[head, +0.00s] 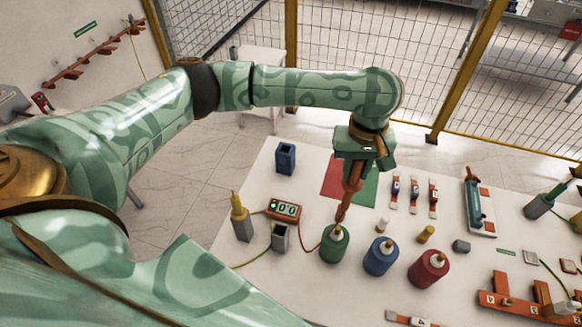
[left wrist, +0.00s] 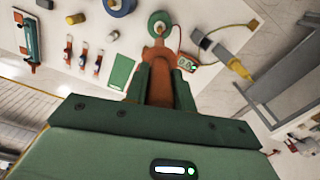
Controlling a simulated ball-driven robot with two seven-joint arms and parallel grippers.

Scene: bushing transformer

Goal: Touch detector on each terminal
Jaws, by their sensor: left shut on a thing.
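My left gripper (head: 358,160) is shut on an orange-red detector (head: 348,195), which points down and slants slightly left. Its tip is at the top of the green terminal (head: 334,248); I cannot tell whether they touch. The blue terminal (head: 380,260) and the red terminal (head: 430,269) stand to its right, clear of the gripper. In the left wrist view, the detector (left wrist: 158,62) sits between the gripper fingers (left wrist: 160,85), and its far end overlaps the green terminal (left wrist: 160,20). My right gripper is not in view.
A red meter (head: 284,208) with a lit display stands left of the green terminal. A yellow-tipped grey tool (head: 240,218), a grey holder (head: 280,238) and a blue holder (head: 286,158) are nearby. Orange racks (head: 515,306) lie right. Several small fuse-like parts lie behind the terminals.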

